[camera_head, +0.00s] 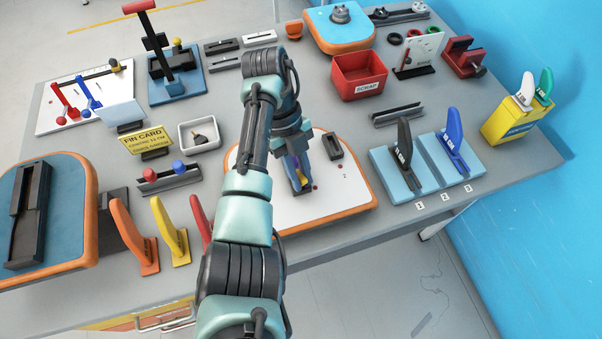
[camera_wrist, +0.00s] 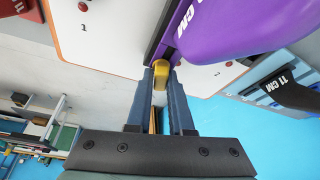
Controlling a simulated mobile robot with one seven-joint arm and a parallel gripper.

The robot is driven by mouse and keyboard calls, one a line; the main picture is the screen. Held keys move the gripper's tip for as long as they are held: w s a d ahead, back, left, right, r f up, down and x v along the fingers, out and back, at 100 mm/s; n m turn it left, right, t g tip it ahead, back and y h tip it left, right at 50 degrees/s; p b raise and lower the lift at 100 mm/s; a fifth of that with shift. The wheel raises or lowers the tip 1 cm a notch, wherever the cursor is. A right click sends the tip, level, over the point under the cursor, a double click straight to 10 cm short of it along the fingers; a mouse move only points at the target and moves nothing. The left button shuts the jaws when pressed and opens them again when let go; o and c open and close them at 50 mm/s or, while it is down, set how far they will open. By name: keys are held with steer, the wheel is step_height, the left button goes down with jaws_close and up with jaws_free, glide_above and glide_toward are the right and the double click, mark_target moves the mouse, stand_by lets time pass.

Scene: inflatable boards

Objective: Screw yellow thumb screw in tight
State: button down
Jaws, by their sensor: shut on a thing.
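My gripper (camera_wrist: 160,80) is shut on the yellow thumb screw (camera_wrist: 161,70), which sits between its fingertips in the wrist view. The screw is at the end of a black fin box (camera_wrist: 162,38), right beside a large purple fin (camera_wrist: 222,28) marked in CM. The box and fin are on a white board with an orange rim (camera_wrist: 82,62). In the head view my gripper (camera_head: 301,182) is low over this white board (camera_head: 325,205); my arm hides most of the purple fin, and I cannot make out the screw there. Thread depth is not visible.
A dark block (camera_head: 332,146) lies on the same board. Blue stands with a black fin (camera_head: 403,145) and a blue fin (camera_head: 455,135) are to the right. Orange, yellow (camera_head: 171,235) and red fins stand to the left. A red scrap bin (camera_head: 359,77) is behind.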

steer(key=shift+a+m+y, duration=0.15)
steer(key=shift+m+y, duration=0.35)
steer(key=shift+m, duration=0.5)
steer(key=c, duration=0.7)
jaws_free()
steer(key=shift+c, duration=0.2)
steer(key=shift+f, duration=0.1)
steer(key=p+v, duration=0.3)
steer(key=v, duration=1)
steer(key=shift+p, duration=0.35)
steer(key=shift+w, duration=0.15)
